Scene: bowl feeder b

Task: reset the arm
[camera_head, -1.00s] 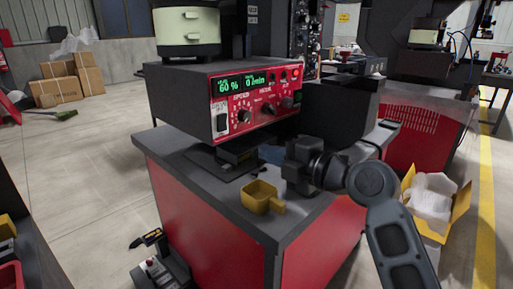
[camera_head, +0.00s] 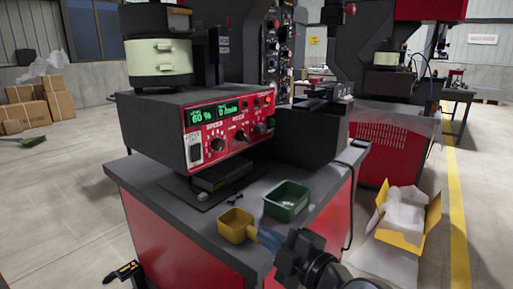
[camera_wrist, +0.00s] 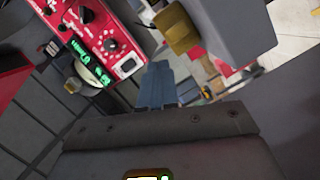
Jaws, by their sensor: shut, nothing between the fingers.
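My gripper (camera_head: 266,237) shows at the lower middle of the head view. Its bluish fingers point left, close beside the handle of a small yellow cup (camera_head: 236,225); I cannot tell whether they touch. In the wrist view my gripper's fingers (camera_wrist: 157,82) lie together, shut and empty. The yellow cup stands on a dark-topped red cabinet (camera_head: 160,195). Much of my arm is out of the head view, below its bottom edge.
A green bin (camera_head: 287,201) stands behind my gripper. Small dark parts (camera_head: 235,199) lie near it. The feeder's control box (camera_head: 190,115) stands at the cabinet's back. A yellow-edged carton (camera_head: 405,224) sits on the floor at right. Open floor lies to the left.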

